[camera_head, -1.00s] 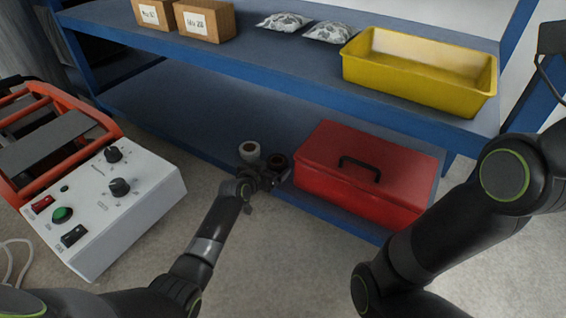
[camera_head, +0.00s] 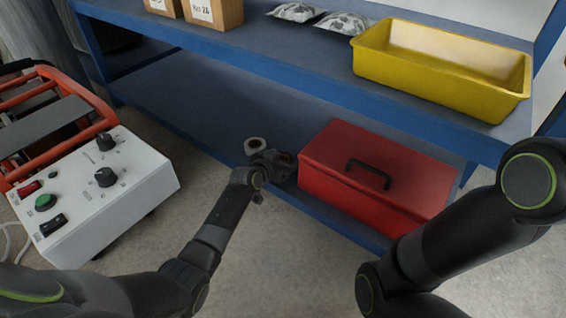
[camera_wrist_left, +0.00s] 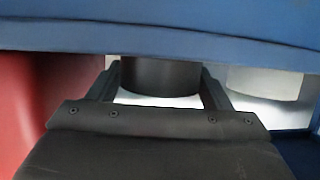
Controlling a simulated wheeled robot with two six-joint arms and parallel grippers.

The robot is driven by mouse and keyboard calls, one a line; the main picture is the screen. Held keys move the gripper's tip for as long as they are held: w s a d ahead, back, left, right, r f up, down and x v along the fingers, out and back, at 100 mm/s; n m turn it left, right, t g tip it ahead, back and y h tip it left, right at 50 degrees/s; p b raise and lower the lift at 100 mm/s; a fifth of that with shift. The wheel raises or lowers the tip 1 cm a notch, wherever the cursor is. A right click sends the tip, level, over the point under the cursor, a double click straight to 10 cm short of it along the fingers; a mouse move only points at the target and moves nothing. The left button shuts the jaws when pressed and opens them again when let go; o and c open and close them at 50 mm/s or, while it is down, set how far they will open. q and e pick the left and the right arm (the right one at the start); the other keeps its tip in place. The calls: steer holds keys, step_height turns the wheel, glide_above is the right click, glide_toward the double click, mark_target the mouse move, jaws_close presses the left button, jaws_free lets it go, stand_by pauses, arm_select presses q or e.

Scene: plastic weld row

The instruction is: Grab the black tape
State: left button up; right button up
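The black tape (camera_wrist_left: 160,76) stands between the two fingers of my left gripper in the left wrist view, its dark side filling most of the gap. I cannot make out firm contact on both sides. In the head view the left gripper (camera_head: 274,170) reaches the lower shelf beside the red toolbox, and the tape is largely hidden against the dark gripper. My right gripper is out of view.
The red toolbox (camera_head: 375,150) stands close on the right. The blue upper shelf (camera_head: 300,65) passes above, with a yellow bin (camera_head: 440,85), silvery bags (camera_head: 342,23) and cardboard boxes (camera_head: 213,13). A white control box (camera_head: 95,190) stands at left. The lower shelf is clear left of the rolls.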

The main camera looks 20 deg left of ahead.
arm_select(q)
steer(key=c, duration=0.6)
